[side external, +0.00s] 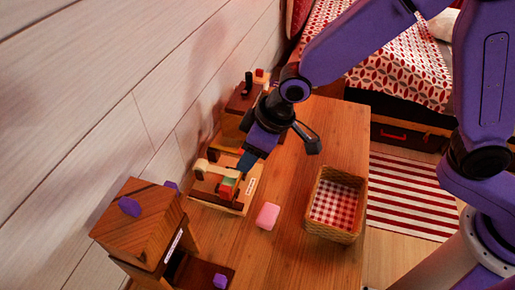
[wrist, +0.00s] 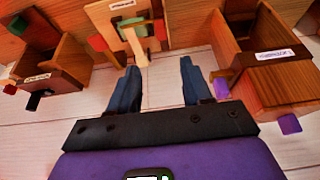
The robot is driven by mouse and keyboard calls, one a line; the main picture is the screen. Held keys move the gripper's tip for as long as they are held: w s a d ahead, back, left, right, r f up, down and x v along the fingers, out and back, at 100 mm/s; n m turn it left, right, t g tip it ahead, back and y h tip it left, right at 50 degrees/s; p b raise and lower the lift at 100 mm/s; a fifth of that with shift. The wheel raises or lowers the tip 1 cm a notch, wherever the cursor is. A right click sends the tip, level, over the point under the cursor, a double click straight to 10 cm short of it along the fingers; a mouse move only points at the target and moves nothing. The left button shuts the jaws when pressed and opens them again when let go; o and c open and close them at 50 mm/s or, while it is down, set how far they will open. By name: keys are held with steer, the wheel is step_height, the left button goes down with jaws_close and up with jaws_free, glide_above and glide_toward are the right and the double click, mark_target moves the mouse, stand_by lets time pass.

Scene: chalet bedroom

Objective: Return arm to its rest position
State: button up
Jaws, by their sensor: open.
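My gripper (side external: 246,162) is low over the wooden table, just above the middle wooden holder (side external: 212,197) by the plank wall. In the wrist view my gripper (wrist: 160,88) shows two blue fingers spread apart with nothing between them. The middle holder, with its light wood pieces and a red and green part (side external: 228,186), lies just beyond the fingertips in that view. Whether a fingertip touches it I cannot tell. My arm is stretched out over the table from the right.
A brown wooden box with purple knobs (side external: 142,220) stands at the front left, and another dark wooden unit (side external: 240,102) at the back. A pink block (side external: 267,216) and a wicker basket with checked lining (side external: 313,222) are on the table. The bed (side external: 400,70) is behind.

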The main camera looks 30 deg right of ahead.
steer(key=s+d+r+n+g+h, duration=0.1)
steer(key=s+d+r, duration=0.2)
steer(key=s+d, duration=0.8)
steer(key=s+d+r+n+g+h, duration=0.1)
steer(key=s+d+r+n+g, duration=0.1)
steer(key=s+d, duration=0.9)
steer(key=d+r, duration=0.1)
steer(key=d, duration=0.5)
steer(key=shift+s+d+r+n+h, duration=0.2)
steer(key=shift+s+d+n+h, duration=0.1)
steer(key=shift+d+h, duration=0.1)
steer(key=shift+w, duration=0.1)
steer(key=shift+c, duration=0.3)
